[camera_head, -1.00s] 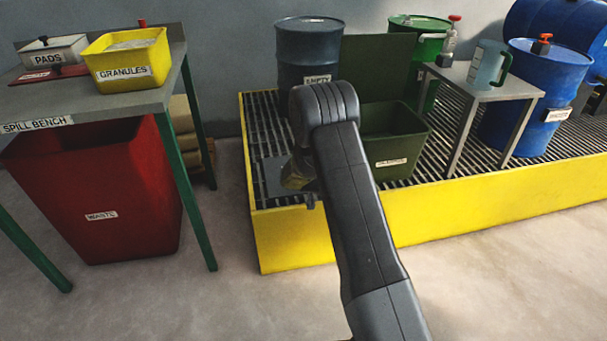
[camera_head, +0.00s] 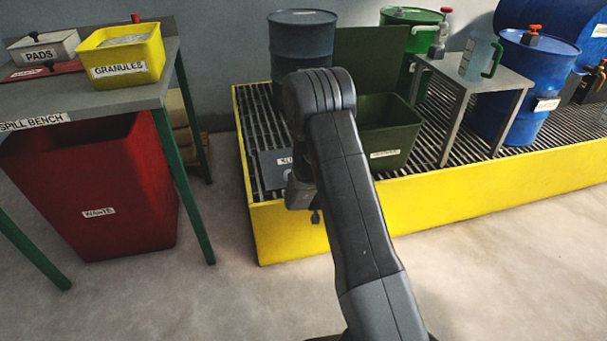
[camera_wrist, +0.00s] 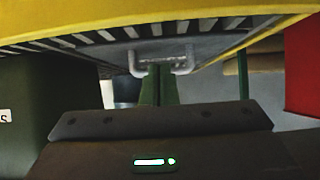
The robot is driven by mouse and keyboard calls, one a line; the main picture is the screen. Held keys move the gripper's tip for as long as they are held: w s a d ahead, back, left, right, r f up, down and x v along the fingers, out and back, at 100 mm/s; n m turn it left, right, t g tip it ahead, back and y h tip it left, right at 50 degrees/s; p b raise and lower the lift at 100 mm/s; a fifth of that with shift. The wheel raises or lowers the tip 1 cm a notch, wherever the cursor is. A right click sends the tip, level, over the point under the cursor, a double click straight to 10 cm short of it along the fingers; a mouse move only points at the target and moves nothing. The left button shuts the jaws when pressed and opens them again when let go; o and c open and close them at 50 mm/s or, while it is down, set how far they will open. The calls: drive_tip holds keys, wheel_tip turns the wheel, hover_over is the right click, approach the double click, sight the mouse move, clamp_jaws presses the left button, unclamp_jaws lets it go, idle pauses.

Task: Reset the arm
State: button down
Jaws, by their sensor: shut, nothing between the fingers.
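My arm (camera_head: 345,190) reaches up from the bottom of the head view, bends at a dark rounded joint, and its wrist hangs down on the left side. My gripper (camera_head: 316,217) is small there and partly hidden, in front of the yellow containment tray's (camera_head: 420,203) front wall. In the wrist view my gripper (camera_wrist: 158,70) shows as two narrow dark green fingers, closed together with nothing between them. A pale handle (camera_wrist: 134,64) shows behind the fingertips; I cannot tell whether they touch it.
The green bin (camera_head: 388,135), grey drum (camera_head: 300,45) and small table (camera_head: 460,75) stand on the tray's grating. A flat grey plate (camera_head: 268,172) lies near the wrist. The spill bench (camera_head: 90,101) and red waste bin (camera_head: 95,185) stand left. The floor in front is clear.

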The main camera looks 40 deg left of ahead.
drive_tip(key=shift+s+d+f, duration=0.15)
drive_tip(key=shift+s+d, duration=0.05)
drive_tip(key=w+a, duration=0.1)
drive_tip(key=a, duration=0.1)
drive_tip(key=w+a+r, duration=0.1)
drive_tip(key=w+a, duration=0.1)
drive_tip(key=w+a+r+b, duration=0.1)
drive_tip(key=w+a, duration=0.1)
drive_tip(key=shift+w+a+r, duration=0.1)
drive_tip(key=shift+w+a, duration=0.1)
drive_tip(key=shift+a, duration=0.2)
drive_tip(key=shift+f, duration=0.6)
